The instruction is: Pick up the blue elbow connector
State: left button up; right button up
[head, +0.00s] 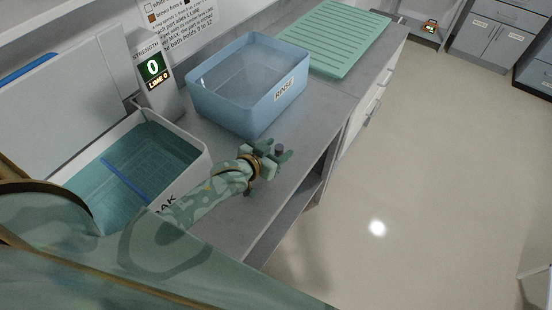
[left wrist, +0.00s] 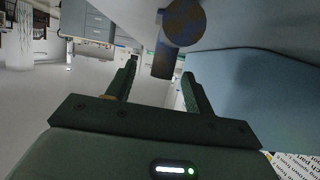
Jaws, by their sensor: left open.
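A small dark grey-blue piece (head: 279,149), which looks like the elbow connector, is on the grey counter beside the rinse tub. In the left wrist view it shows as a round, brownish-mottled end with a darker blue-grey stem (left wrist: 162,60). My left gripper (head: 277,152) is open, its fingers near the piece. In the left wrist view the stem lies between the lines of the two fingers (left wrist: 158,78), toward their tips. I cannot tell whether they touch it. My right gripper is not in view.
A blue tub labelled RINSE (head: 283,102) stands just behind the gripper. A white-rimmed soak basin (head: 196,172) with teal liquid and a blue rod (head: 125,180) is at the left. A green ribbed mat (head: 335,40) lies farther back. The counter edge drops to open floor (head: 430,180).

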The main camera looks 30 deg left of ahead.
aim_at(277, 149)
pick_arm(q)
jog(key=x, duration=0.3)
jog(key=shift+w+f+b, duration=0.2)
jog(key=shift+f+b, duration=0.1)
jog(key=shift+s+r, duration=0.1)
jog(key=c, duration=1)
jog(key=shift+c, duration=0.2)
